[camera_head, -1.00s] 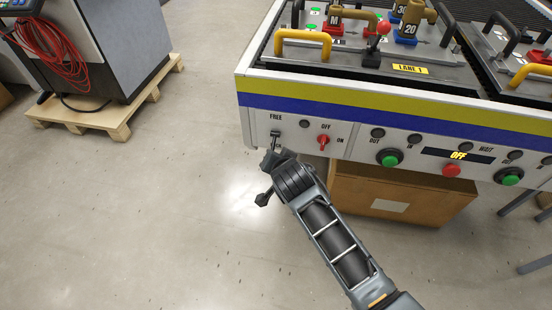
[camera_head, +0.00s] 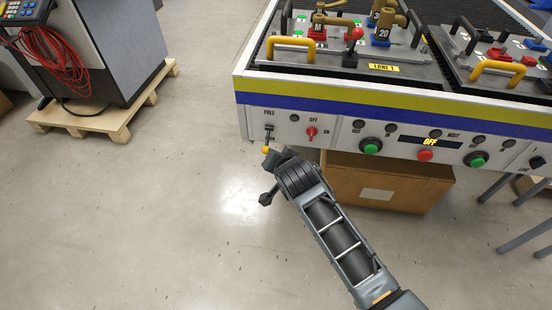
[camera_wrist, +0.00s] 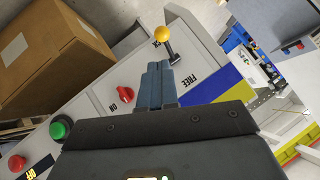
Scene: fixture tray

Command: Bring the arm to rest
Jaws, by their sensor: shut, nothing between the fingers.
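My gripper (camera_head: 272,157) is in front of the left end of the white control panel (camera_head: 340,130), at the end of my bent arm. In the wrist view its two fingers (camera_wrist: 158,68) are together with nothing between them. A lever with a yellow ball knob (camera_wrist: 162,34) stands just beyond the fingertips, with a visible gap. The knob (camera_head: 265,150) also shows in the head view, hanging below the FREE label beside my gripper. The lower label is partly hidden.
A red rotary switch (camera_head: 311,133) is right of the lever, with green and red buttons further along. A fixture tray (camera_head: 345,68) lies on top. A cardboard box (camera_head: 385,185) stands beneath. A cabinet on a pallet (camera_head: 105,115) is at left. Floor between is clear.

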